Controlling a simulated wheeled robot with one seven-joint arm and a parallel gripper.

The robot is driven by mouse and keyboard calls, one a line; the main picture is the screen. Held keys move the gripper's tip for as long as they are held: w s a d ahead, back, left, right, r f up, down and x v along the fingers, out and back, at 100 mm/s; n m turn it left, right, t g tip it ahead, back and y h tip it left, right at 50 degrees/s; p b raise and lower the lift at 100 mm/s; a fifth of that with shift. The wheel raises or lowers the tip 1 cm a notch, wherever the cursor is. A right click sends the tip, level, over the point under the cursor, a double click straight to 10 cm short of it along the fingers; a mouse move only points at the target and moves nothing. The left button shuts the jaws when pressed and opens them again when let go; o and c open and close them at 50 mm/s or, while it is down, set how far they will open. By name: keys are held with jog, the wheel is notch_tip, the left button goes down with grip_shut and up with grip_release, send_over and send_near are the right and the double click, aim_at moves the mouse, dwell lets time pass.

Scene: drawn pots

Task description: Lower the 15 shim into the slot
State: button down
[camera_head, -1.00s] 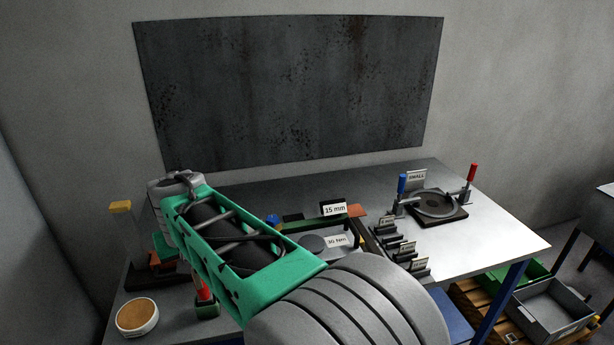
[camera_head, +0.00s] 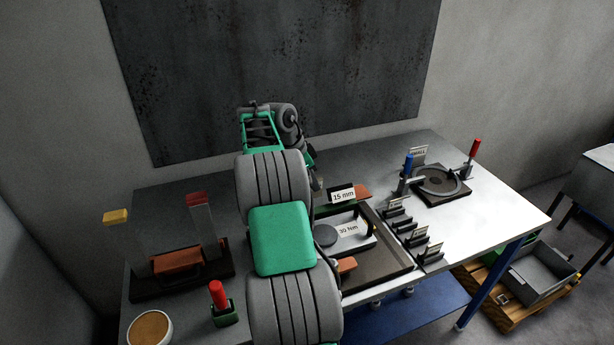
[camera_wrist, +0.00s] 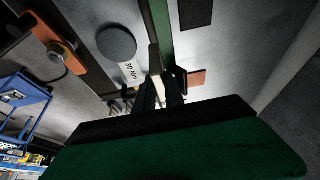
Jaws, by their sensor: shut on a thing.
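My gripper (camera_wrist: 162,88) shows in the wrist view, its dark fingers shut on a narrow grey-tan piece, taken as the 15 shim (camera_wrist: 154,59). The shim stands out beyond the fingertips, against a long green bar (camera_wrist: 161,28). I cannot tell whether it touches the bar or is in a slot. In the head view the green bar (camera_head: 325,210) carries a "15 mm" label (camera_head: 343,196). My arm hides most of the gripper there. The slot itself cannot be made out.
A tray with a grey disc (camera_head: 326,235) and a "30 Nm" label (camera_head: 348,230) lies in front of the bar. Small labelled black holders (camera_head: 412,234) stand to its right. A clamp fixture (camera_head: 440,186) is farther right. A red-handled tool (camera_head: 219,297) and round cork-topped pot (camera_head: 150,328) are at left.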

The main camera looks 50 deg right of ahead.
aim_at(313, 192)
jog(key=shift+s+d+r, duration=0.15)
jog(key=shift+s, duration=0.15)
jog(key=shift+f+b, duration=0.6)
jog(key=shift+f, duration=0.1)
notch_tip(313, 192, down, 6)
jog(key=b, duration=0.4)
jog(key=shift+w+r+b, duration=0.1)
jog(key=shift+r+b, duration=0.15)
jog(key=shift+b, duration=0.05)
jog(key=shift+f+b, duration=1.7)
jog(key=shift+f, duration=0.4)
dwell(0.5)
jog(key=shift+r, duration=0.15)
jog(key=shift+r+p, duration=3.15)
jog(key=shift+r, duration=0.1)
jog(key=shift+f, duration=0.1)
